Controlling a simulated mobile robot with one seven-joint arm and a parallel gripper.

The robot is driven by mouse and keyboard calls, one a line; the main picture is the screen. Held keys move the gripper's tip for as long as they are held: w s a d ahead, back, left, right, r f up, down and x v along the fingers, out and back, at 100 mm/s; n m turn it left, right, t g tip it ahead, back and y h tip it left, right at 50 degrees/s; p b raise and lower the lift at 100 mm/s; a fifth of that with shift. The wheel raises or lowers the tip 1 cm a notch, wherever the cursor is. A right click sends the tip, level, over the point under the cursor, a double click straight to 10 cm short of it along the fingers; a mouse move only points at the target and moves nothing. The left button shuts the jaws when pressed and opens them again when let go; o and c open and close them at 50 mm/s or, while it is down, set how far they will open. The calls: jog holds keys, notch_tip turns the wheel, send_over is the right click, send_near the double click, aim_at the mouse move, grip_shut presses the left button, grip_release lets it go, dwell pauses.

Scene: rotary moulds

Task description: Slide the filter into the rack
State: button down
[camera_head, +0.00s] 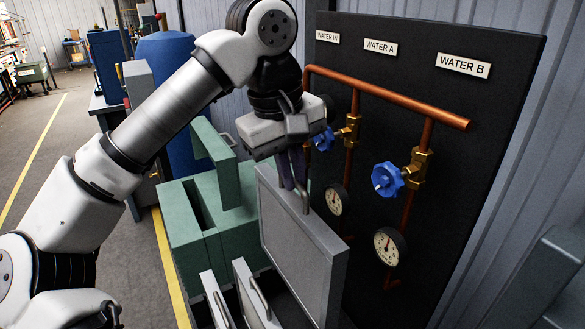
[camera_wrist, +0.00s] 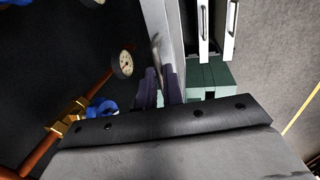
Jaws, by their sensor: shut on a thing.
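The filter is a flat grey panel (camera_head: 298,243) with a pale frame and a handle on its top edge. My gripper (camera_head: 294,178) is above the panel, its dark purple fingers shut on that handle. The panel hangs nearly upright, slightly tilted in the picture. In the wrist view the fingers (camera_wrist: 161,88) are at the panel's pale edge (camera_wrist: 165,35). Two similar pale panels with handles, left (camera_head: 215,300) and right (camera_head: 255,297), stand at the bottom of the head view, apparently in the rack. The held panel hides much of the rack, and its lower edge is hard to see.
A green housing (camera_head: 188,225) with a dark slot stands left of the panel. Close on the right, a black board (camera_head: 480,130) carries copper pipes (camera_head: 400,98), blue valve wheels (camera_head: 387,179) and gauges (camera_head: 390,246). The floor at far left is open beyond a yellow line.

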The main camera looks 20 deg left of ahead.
jog(key=shift+f+b, duration=0.9)
jog(key=shift+f, duration=0.55)
jog(key=b, duration=0.4)
send_over(293, 253)
jog(key=w, duration=0.2)
jog(key=shift+a+f, duration=0.15)
jog(key=shift+f, duration=1.05)
jog(key=shift+a+f, duration=0.15)
jog(key=shift+f, duration=1.15)
jog(key=shift+f+b, duration=1.95)
jog(key=shift+f, duration=0.4)
jog(key=shift+f+b, duration=2.05)
jog(key=shift+f, duration=0.45)
